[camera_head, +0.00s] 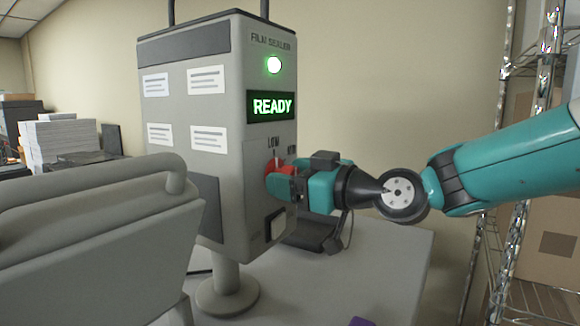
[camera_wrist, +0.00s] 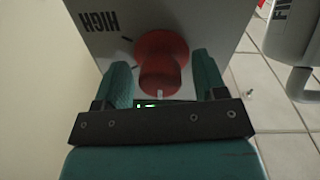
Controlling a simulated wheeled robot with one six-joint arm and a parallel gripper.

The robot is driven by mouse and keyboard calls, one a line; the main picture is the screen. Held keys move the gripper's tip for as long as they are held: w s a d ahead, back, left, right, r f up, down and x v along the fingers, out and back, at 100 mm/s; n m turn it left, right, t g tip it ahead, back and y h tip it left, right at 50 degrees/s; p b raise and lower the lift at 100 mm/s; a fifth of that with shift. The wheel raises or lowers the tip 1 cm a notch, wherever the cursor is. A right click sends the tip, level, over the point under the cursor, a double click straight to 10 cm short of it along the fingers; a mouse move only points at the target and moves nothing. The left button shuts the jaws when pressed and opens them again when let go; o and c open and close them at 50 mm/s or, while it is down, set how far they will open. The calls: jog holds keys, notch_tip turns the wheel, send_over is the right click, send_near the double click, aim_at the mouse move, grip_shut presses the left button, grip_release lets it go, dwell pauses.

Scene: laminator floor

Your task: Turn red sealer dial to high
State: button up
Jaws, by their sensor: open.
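The red dial (camera_head: 274,166) is on the front face of the grey film sealer (camera_head: 190,60), below the lit READY display (camera_head: 271,106). A LOW label (camera_head: 273,143) is just above the dial; its small pale pointer mark seems to be on that side. My gripper (camera_head: 292,182) is at the dial and partly hides it. In the wrist view the dial (camera_wrist: 160,48) lies between the two open fingers, with a gap visible beside the knob. A HIGH label (camera_wrist: 99,22) appears upside down at upper left there. Whether a finger touches the dial cannot be told.
A green lamp (camera_head: 274,65) glows at the sealer's top. The sealer stands on a post on a grey table (camera_head: 375,270). A grey chair-like frame (camera_head: 100,230) fills the lower left. Wire shelving (camera_head: 510,200) with boxes stands at right, behind my arm.

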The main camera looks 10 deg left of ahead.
jog(key=shift+a, duration=0.1)
jog(key=c, duration=0.9)
